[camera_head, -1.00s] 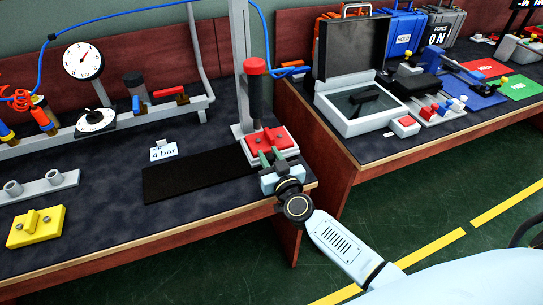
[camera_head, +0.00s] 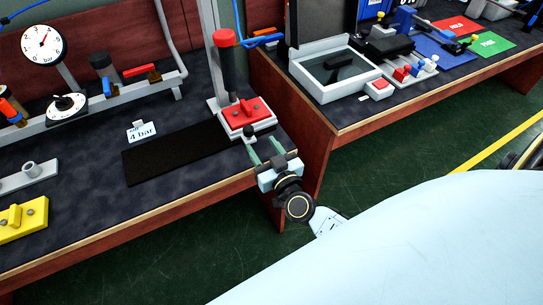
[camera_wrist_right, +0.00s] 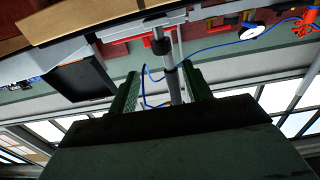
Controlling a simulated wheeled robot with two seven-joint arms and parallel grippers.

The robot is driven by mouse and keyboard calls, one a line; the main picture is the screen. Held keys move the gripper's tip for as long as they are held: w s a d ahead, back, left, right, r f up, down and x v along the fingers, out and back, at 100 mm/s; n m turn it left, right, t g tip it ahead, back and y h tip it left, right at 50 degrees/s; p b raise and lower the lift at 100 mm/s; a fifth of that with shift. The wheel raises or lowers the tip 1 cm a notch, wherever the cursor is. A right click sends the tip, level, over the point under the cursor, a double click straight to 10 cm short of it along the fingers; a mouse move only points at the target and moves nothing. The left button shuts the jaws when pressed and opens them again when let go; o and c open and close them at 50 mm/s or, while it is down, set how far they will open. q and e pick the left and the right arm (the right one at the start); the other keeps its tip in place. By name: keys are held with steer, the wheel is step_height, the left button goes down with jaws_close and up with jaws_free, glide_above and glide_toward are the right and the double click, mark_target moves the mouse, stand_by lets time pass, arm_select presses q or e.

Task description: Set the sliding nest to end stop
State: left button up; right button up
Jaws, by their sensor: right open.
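The sliding nest, a red block (camera_head: 238,113) on a pale base, sits under the press ram (camera_head: 228,66) at the right end of the left bench. A small dark knob (camera_head: 249,134) stands at its front edge. My right gripper (camera_head: 265,149) is open, its two green fingers pointing at the nest from the bench's front corner. The fingers look just short of the knob, and I cannot tell whether they touch it. In the right wrist view the fingers (camera_wrist_right: 160,88) are apart with nothing clearly between them. My left gripper is out of view.
A black mat (camera_head: 175,153) lies left of the nest, with a "4 bar" card (camera_head: 141,132) behind it. A yellow block (camera_head: 20,220) sits at far left.

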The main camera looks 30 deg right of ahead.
steer(key=s, duration=0.4)
steer(key=shift+s+a, duration=0.15)
steer(key=shift+s, duration=0.1)
steer(key=shift+f, duration=0.1)
steer(key=s+f+n+g+y, duration=0.15)
steer(key=s+f+g, duration=0.35)
steer(key=f, duration=0.8)
steer(key=s+f+n+g+y, duration=0.1)
steer(key=s+f+n+g, duration=0.15)
steer(key=s+f, duration=0.75)
steer(key=s+d+f+g+h, duration=0.1)
steer(key=s+f+g, duration=0.3)
steer(key=s+f, duration=0.4)
steer(key=s+d+f+g+h, duration=0.1)
steer(key=s+d+f+g, duration=0.3)
steer(key=s+f, duration=0.4)
steer(key=s+g, duration=0.1)
steer(key=s, duration=0.4)
steer(key=shift+s+d+f, duration=0.15)
steer(key=shift+s+f, duration=0.05)
steer(key=shift+s, duration=0.2)
